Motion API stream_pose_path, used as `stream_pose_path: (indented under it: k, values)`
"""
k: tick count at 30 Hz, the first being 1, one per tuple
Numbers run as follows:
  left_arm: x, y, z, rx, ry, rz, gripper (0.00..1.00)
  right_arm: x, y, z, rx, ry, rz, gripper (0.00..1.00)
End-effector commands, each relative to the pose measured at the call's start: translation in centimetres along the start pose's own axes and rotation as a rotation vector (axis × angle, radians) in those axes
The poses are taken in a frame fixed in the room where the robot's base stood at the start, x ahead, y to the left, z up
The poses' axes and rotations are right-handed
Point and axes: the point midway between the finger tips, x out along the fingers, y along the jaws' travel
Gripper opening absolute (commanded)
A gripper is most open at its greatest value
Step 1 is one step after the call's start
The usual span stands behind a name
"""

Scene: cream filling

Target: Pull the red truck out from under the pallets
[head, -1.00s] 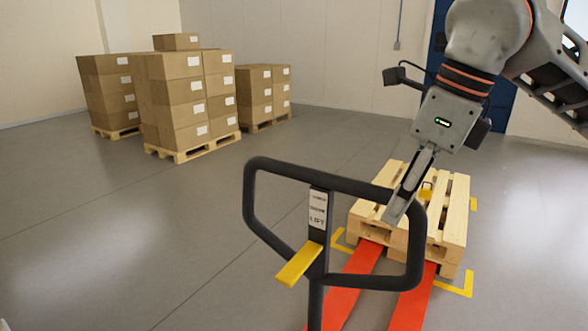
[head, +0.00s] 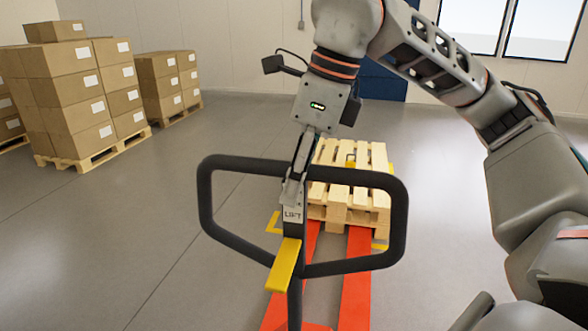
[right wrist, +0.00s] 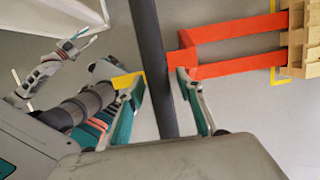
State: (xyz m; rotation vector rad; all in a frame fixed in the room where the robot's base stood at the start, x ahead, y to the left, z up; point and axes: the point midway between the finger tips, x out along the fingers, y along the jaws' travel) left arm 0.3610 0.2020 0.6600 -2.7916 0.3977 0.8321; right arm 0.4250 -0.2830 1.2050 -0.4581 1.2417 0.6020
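The red truck's forks (head: 356,275) run under the stacked wooden pallets (head: 341,215) in the head view. Its dark loop handle (head: 400,225) stands in front, with a yellow lever (head: 284,265) on its stem. My right gripper (head: 293,190) is at the middle of the handle's top bar. In the right wrist view its fingers (right wrist: 161,85) are apart, one on each side of a dark bar (right wrist: 148,35); contact with it is unclear. The red forks (right wrist: 235,30) and pallet edge (right wrist: 298,45) show there too. My left gripper (right wrist: 86,38) appears small, empty and open at upper left.
Pallets of stacked cardboard boxes (head: 75,95) stand at the left and back left. Yellow floor marks (head: 273,222) surround the pallet stack. The grey floor left of the handle is clear. A wall with windows lies behind.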

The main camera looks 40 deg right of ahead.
Motion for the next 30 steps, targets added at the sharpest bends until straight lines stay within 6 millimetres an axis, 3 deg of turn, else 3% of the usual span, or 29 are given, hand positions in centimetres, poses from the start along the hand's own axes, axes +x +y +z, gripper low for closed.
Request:
stream_pose_path:
  k: [3,10,23,27,30]
  values:
    - [0.1,0.1,0.4,-0.001,-0.003,0.001,0.37,2.1,0.0,-0.1,-0.001,0.004,0.003,0.36]
    - [0.3,0.2,0.7,-0.001,-0.004,0.002,0.37,4.8,0.0,-0.1,-0.001,0.002,0.001,0.36]
    - [0.3,0.2,0.8,-0.001,-0.005,0.002,0.37,5.8,0.0,0.0,0.000,0.001,0.001,0.36]
    - [0.3,0.2,0.8,-0.001,-0.006,0.002,0.37,5.8,0.0,0.0,0.000,0.001,0.001,0.02]
    - [0.3,0.2,0.8,-0.001,-0.006,0.002,0.37,5.8,0.0,0.0,0.000,0.001,0.001,0.00]
